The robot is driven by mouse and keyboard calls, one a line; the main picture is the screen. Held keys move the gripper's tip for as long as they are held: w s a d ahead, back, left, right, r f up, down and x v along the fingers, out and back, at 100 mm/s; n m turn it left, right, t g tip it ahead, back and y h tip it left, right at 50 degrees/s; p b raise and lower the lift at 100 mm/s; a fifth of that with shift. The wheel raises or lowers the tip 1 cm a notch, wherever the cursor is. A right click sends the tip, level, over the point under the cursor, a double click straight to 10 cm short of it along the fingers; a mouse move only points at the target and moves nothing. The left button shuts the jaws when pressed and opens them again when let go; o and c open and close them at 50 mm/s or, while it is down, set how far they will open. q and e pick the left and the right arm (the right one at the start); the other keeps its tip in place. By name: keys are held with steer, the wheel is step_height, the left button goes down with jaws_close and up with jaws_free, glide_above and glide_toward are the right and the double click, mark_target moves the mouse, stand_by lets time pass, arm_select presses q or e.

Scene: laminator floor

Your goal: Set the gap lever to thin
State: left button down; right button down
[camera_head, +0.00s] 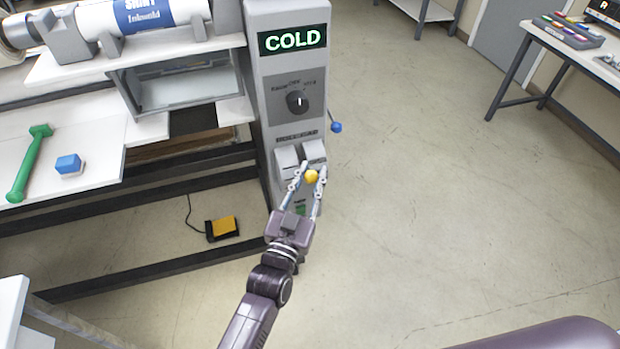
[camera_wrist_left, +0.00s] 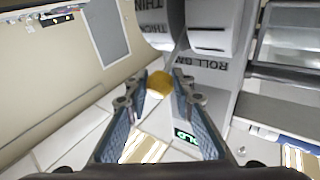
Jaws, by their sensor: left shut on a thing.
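The laminator's grey control column (camera_head: 285,55) stands left of the middle in the head view. A yellow ball knob (camera_head: 311,177) shows low on its front; I take it for the gap lever's knob. My left gripper (camera_head: 310,174) is shut on it, one finger on each side. In the left wrist view the yellow knob (camera_wrist_left: 159,84) lies between the fingertips (camera_wrist_left: 162,80). The words THIN and THICK show at the top there, near a ROLL GAP label (camera_wrist_left: 210,65). The lever's shaft is mostly hidden, so its exact setting is unclear. My right gripper is out of view.
A blue-knobbed lever (camera_head: 336,127) sticks out on the column's right side. Above are a dial (camera_head: 298,102) and a COLD display (camera_head: 292,40). A green hammer-like tool (camera_head: 30,160) and a blue block (camera_head: 68,164) lie on the left bench. The floor (camera_head: 450,200) at right is clear.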

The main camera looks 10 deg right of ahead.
arm_select(q)
step_height(320, 180, down, 10)
steer(key=s+m+t+h+b, duration=0.2)
steer(key=m+b, duration=0.1)
steer(key=b, duration=1)
steer(key=shift+d, duration=0.15)
steer(key=c, duration=1.8)
jaws_free()
steer(key=shift+o, duration=0.9)
steer(key=shift+w+r, duration=0.15)
steer(key=shift+r, duration=0.1)
steer(key=v, duration=1.2)
